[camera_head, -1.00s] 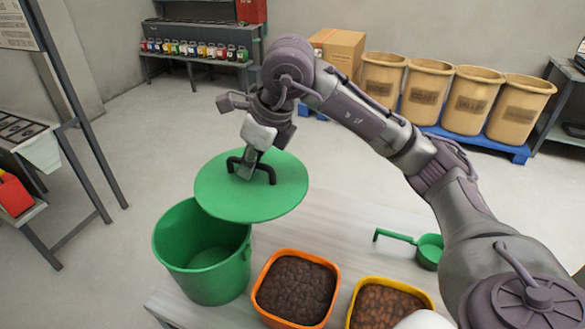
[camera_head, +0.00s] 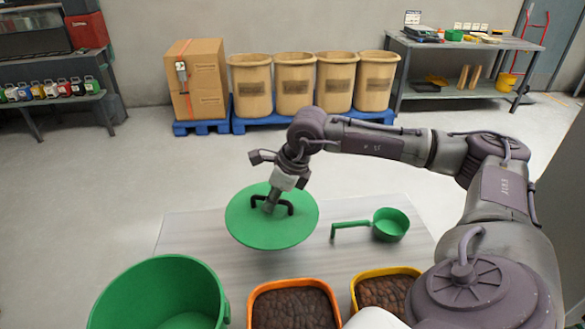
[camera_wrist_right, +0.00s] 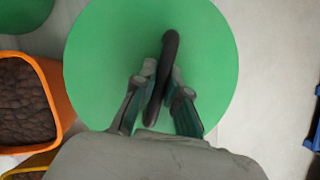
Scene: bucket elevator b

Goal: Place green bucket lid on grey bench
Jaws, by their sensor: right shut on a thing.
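The green bucket lid (camera_head: 248,226) is a round disc with a black arched handle. My right gripper (camera_head: 271,203) is shut on that handle and holds the lid over the far left part of the pale grey bench (camera_head: 350,262). How high the lid is above the bench is hard to tell. In the right wrist view the two fingers (camera_wrist_right: 160,92) straddle the handle and the lid (camera_wrist_right: 108,55) fills the middle. The open green bucket (camera_head: 112,298) stands at the near left, apart from the lid. My left gripper is not in view.
An orange-rimmed tub (camera_head: 262,288) and a yellow-rimmed tub (camera_head: 372,272) of brown material stand at the near side. A green scoop (camera_head: 392,226) lies right of the lid.

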